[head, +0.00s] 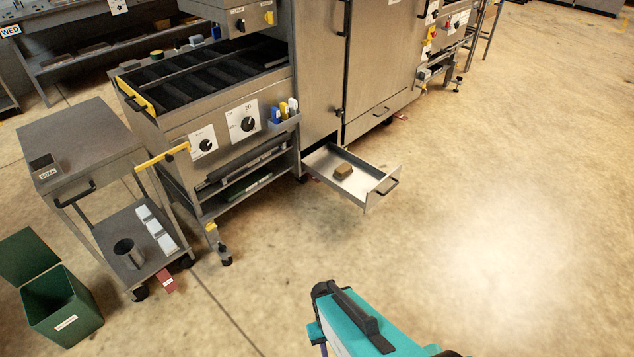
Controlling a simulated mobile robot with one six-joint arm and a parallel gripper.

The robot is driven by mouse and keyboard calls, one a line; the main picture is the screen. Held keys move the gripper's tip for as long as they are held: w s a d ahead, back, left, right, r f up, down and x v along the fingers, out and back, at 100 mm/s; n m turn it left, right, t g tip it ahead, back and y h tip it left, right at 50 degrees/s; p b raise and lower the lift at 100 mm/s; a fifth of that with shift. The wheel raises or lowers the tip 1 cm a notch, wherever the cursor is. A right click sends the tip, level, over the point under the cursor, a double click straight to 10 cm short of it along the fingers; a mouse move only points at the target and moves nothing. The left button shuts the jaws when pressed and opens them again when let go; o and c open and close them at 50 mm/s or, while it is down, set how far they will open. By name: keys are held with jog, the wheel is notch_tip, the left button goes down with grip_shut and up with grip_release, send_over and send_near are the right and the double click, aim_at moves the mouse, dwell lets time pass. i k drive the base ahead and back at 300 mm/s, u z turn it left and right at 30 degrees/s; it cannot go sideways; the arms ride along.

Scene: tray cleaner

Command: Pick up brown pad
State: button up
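The brown pad (343,171) is a small block lying in an open metal drawer (376,187). The drawer sticks out low from the bottom of the tall steel cabinet, and the pad lies toward its far left part. A teal part of my own body shows at the bottom of the head view, well apart from the drawer. My gripper's fingers are not in view.
A grey cart (75,148) and an open green bin (62,305) stand at the left. A steel machine (190,125) with knobs stands left of the drawer. The tall cabinet (385,60) rises behind the drawer. The floor (490,200) in front and to the right is clear.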

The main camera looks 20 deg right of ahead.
aim_at(342, 172)
jog(key=z, duration=0.05)
jog(key=k, duration=0.15)
jog(key=u, duration=0.4)
jog(key=i, duration=0.45)
jog(key=u, duration=0.65)
jog(key=i, duration=1.3)
jog(key=z, duration=0.1)
jog(key=k, duration=0.9)
jog(key=z, duration=0.05)
